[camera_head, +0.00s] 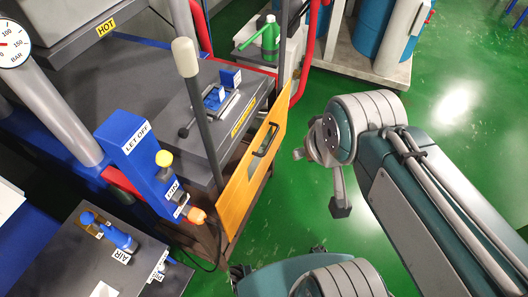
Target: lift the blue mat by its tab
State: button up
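My gripper (319,181) hangs over the green floor, right of the orange door panel. Its two dark fingertips are spread apart, with nothing visible between them. A small blue piece (214,98) lies in a grey frame on the dark machine top, left of my gripper and well apart from it. I cannot tell whether this piece is the blue mat, and no tab can be made out for certain.
An orange panel (254,165) with a handle stands between my gripper and the machine top. An upright grey lever (203,115) rises in front of that top. A blue LET OFF post (147,160) stands left. The green floor (460,100) at right is clear.

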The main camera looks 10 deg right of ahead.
aim_at(214, 93)
jog(key=i+l, duration=0.45)
jog(key=i+l+u, duration=0.55)
jog(key=l+u, duration=0.35)
jog(key=u, duration=0.35)
jog(key=i+l, duration=0.05)
